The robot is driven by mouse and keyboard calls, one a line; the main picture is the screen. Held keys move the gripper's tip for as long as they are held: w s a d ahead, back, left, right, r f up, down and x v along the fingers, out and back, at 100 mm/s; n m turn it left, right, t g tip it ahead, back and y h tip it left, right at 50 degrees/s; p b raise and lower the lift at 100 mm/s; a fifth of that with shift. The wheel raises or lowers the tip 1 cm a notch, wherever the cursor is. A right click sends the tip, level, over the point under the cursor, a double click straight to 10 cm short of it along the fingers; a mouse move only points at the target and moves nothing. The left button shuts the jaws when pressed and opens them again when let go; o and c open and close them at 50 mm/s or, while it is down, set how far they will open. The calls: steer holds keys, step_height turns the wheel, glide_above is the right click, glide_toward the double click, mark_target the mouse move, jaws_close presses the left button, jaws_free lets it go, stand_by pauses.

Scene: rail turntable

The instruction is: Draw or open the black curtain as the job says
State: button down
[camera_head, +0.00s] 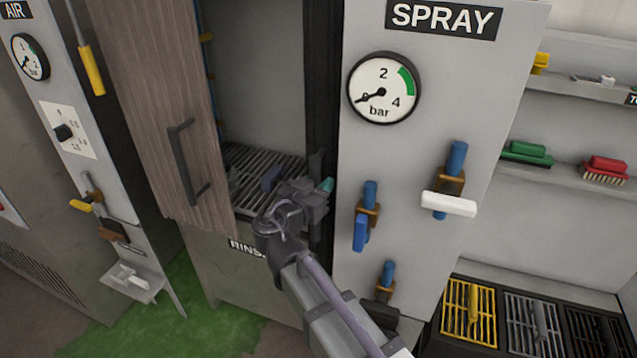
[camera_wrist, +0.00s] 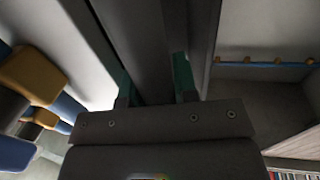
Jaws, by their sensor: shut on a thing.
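The black curtain (camera_head: 322,80) looks like a narrow, dark upright bunch at the right side of the rinse booth opening, beside the SPRAY panel. My gripper (camera_head: 320,182) is at its lower part. In the wrist view, my gripper (camera_wrist: 152,78) has its teal fingers on either side of the dark curtain (camera_wrist: 140,40) and is shut on it. The curtain's lower end is partly hidden behind my gripper.
A wooden door (camera_head: 155,95) with a black handle (camera_head: 187,160) covers the booth's left side. The SPRAY panel (camera_head: 440,100), with a gauge and several blue-handled valves, stands close on the right. A slatted rack (camera_head: 250,165) lies inside the booth.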

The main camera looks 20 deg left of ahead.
steer(key=shift+d+f, duration=0.1)
steer(key=shift+d, duration=0.1)
steer(key=c, duration=0.9)
jaws_free()
steer(key=s, duration=0.3)
steer(key=s+a, duration=0.1)
steer(key=s, duration=0.3)
steer(key=s+a, duration=0.1)
steer(key=s, duration=0.2)
steer(key=shift+s, duration=0.3)
